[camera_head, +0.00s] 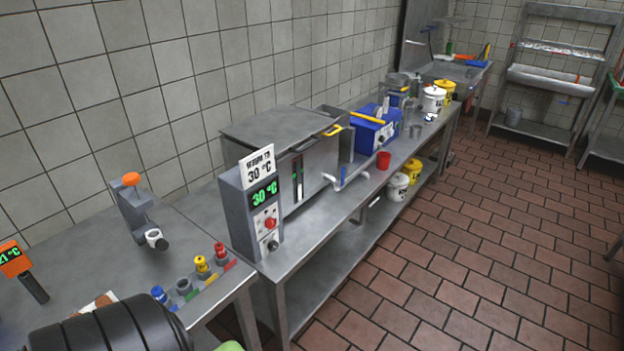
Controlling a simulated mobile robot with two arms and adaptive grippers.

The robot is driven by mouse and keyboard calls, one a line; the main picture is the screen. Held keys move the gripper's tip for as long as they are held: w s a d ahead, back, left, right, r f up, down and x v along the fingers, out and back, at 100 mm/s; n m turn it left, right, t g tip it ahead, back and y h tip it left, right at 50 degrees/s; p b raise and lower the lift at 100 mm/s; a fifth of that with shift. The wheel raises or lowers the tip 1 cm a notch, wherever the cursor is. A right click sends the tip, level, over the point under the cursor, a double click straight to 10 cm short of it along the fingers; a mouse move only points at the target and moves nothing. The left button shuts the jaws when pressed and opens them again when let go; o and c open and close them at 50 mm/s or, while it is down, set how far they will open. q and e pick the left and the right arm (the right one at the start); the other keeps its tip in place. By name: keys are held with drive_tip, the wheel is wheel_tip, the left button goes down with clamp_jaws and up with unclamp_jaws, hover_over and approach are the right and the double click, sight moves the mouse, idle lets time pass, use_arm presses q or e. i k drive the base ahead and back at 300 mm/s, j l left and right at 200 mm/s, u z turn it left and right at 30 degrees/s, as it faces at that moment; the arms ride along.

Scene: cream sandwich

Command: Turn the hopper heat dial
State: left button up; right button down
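A grey control box (236,215) stands at the near end of the long steel table, at the front of a steel machine (300,135). Its green display (264,193) reads 30 °C. A white sign (258,167) above it also shows 30 °C; its top line is too small to read surely. Below the display are a red round knob or button (270,223) and a small dark knob (273,245). I cannot tell surely which one is the heat dial. Neither of my grippers shows. A dark ribbed cylinder at the bottom left looks like part of my arm.
A nearer steel table (205,240) holds an orange-topped grey device (133,200) and several coloured plugs (202,267). An orange thermometer (14,259) is at the left edge. A red cup (384,160) and a blue machine (370,133) stand farther back. The tiled floor (480,260) at right is clear.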

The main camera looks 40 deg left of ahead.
sight(270, 222)
drive_tip(key=i+l+u, duration=0.1)
drive_tip(key=i+u, duration=0.35)
drive_tip(key=i+l+u, duration=0.2)
drive_tip(key=i+u, duration=0.2)
drive_tip(key=i+l+u, duration=0.3)
drive_tip(key=u, duration=0.15)
drive_tip(key=i+l+u, duration=0.4)
drive_tip(key=k+l, duration=0.05)
drive_tip(key=k, duration=0.05)
